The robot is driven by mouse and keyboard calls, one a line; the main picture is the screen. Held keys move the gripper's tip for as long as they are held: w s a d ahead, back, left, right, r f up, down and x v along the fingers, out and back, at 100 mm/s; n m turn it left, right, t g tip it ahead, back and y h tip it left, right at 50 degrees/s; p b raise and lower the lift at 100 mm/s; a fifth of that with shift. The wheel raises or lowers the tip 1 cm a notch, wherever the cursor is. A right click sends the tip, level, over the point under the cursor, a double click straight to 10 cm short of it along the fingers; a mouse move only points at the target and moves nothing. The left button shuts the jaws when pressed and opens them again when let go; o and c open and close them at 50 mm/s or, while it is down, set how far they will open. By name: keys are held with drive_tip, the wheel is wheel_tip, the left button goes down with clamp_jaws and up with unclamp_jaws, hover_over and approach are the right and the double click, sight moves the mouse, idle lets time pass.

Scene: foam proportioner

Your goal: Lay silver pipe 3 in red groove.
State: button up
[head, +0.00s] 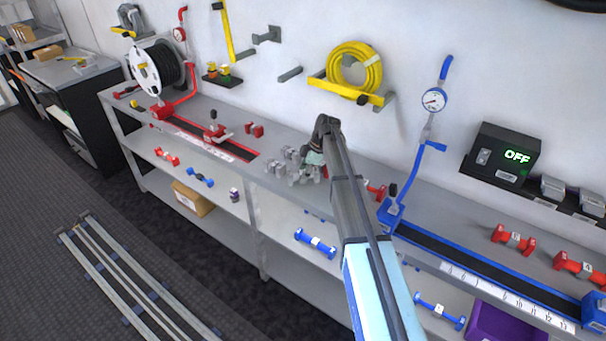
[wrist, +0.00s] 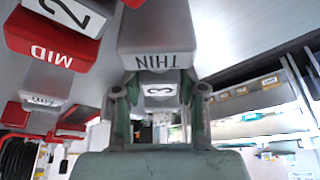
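Silver pipe 3 (wrist: 160,90) is in the wrist view, a grey piece with a white "3" label and a nearer end block marked "THIN". My gripper (head: 312,172) is down at the grey bench top, among small silver pieces (head: 276,168). In the wrist view its two fingers (wrist: 160,104) stand apart on either side of the "3" label. The end block hides the fingertips, so I cannot tell whether they touch the pipe. The red groove (head: 205,138) is a dark channel with red edging on the bench, to the left of my gripper.
A red piece marked "MID" (wrist: 50,48) is close by on the left in the wrist view. A red pipe (head: 254,130) lies between groove and gripper. A blue-edged groove (head: 470,265) is on the right.

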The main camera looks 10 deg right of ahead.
drive_tip(key=shift+o, duration=0.8)
drive_tip(key=shift+r, duration=0.15)
drive_tip(key=b+v, duration=0.4)
drive_tip(key=v, duration=0.8)
